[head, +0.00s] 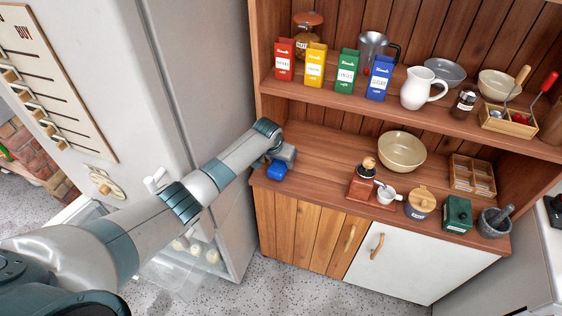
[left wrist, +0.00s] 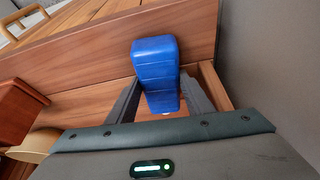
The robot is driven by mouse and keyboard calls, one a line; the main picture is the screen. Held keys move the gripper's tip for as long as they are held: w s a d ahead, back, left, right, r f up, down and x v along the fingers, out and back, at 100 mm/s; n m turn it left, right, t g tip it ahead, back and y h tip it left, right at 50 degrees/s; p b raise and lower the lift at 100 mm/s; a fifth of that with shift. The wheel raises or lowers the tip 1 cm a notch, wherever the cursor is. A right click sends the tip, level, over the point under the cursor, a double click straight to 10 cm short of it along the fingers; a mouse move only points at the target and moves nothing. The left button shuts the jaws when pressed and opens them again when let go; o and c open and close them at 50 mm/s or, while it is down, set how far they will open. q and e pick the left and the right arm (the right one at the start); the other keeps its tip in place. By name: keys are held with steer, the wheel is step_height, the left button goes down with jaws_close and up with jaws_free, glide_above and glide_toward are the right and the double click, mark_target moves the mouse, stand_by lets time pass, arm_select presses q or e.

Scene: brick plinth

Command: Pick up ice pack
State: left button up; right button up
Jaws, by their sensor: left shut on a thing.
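A blue ice pack (head: 277,169) is at the left end of the wooden counter in the head view. In the left wrist view the ice pack (left wrist: 156,72) is a blue block with rounded edges, between the two dark fingers. My left gripper (head: 282,158) reaches in from the left and is shut on the ice pack. In the left wrist view the fingers of my left gripper (left wrist: 160,98) flank its lower part. I cannot tell whether the ice pack touches the counter. My right gripper is not in view.
The counter (head: 318,155) also holds a beige bowl (head: 401,152), a coffee grinder (head: 363,183) and several jars to the right. A shelf above carries colored cartons (head: 314,66) and a white pitcher (head: 420,88). A fridge (head: 180,80) stands close on the left.

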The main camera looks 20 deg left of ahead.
mark_target(281, 163)
arm_select(q)
steer(key=shift+r+p, duration=0.5)
steer(key=shift+r, duration=0.15)
step_height(281, 163, up, 4)
steer(key=p, duration=0.4)
steer(key=shift+s+d+f, duration=0.15)
steer(key=shift+f, duration=0.05)
steer(key=s+d+r+p, duration=0.4)
steer(key=s+d+r, duration=0.2)
steer(key=s+d, duration=0.1)
steer(key=shift+s+d, duration=0.25)
steer(key=shift+s, duration=0.4)
